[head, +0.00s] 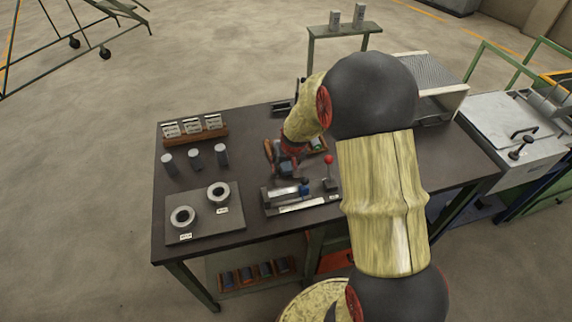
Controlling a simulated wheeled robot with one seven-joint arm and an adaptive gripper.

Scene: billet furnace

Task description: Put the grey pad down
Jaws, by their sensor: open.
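My gripper (287,168) is low over the middle of the dark workbench (245,131), and my arm hides part of it. A small dark grey-blue piece (286,170) shows at the fingertips; it may be the grey pad, but it is too small to tell. I cannot tell whether it touches the bench or the fingers. A brown wooden holder (268,152) stands beside the gripper, partly hidden, with a green-and-red part showing on the other side.
A fixture (290,197) with a red-knobbed lever (329,160) lies just in front. A grey plate (205,228) with two rings is at front left. Several grey cylinders (194,158) and a card rack (196,132) are behind it. Bare bench lies between.

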